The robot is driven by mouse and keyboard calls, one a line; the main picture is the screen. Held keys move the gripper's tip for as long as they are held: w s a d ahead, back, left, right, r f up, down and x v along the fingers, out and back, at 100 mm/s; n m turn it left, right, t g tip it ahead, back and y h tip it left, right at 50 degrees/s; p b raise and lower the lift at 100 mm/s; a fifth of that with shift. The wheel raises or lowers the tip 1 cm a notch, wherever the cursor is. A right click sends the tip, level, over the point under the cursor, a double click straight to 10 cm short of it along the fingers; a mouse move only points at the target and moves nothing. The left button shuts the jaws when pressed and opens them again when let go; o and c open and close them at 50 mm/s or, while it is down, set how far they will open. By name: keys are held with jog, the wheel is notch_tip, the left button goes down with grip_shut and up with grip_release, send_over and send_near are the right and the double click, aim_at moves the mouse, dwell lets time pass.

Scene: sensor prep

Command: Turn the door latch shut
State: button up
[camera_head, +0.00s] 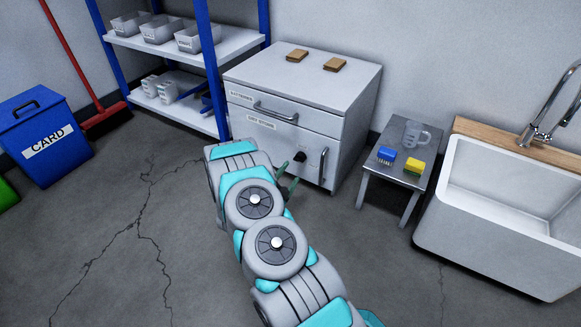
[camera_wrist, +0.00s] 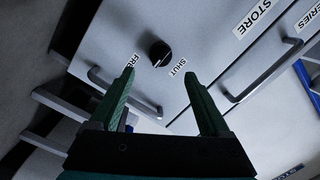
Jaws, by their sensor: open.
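The latch is a round black knob on the white cabinet's lower door, seen in the head view (camera_head: 299,157) and in the wrist view (camera_wrist: 160,53). Beside it are a partly covered label starting "FR" and a label reading "SHUT" (camera_wrist: 177,69). I cannot tell clearly which label the knob points to. The door (camera_head: 262,135) looks closed against the cabinet. My gripper (camera_head: 289,177) is open and empty in front of the door. In the wrist view its green fingertips (camera_wrist: 158,73) are apart, with the knob beyond and between them, not gripped.
A bar handle (camera_wrist: 122,94) on the door passes behind the left finger. The drawer handle (camera_head: 275,112) is above the door. A small grey table (camera_head: 390,175) with a jug, a blue brush and a yellow sponge stands right of the cabinet. Blue shelving (camera_head: 207,60) stands left.

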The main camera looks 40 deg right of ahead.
aim_at(299, 161)
jog(key=shift+b+x, duration=0.35)
jog(key=shift+x, duration=3.5)
grip_shut()
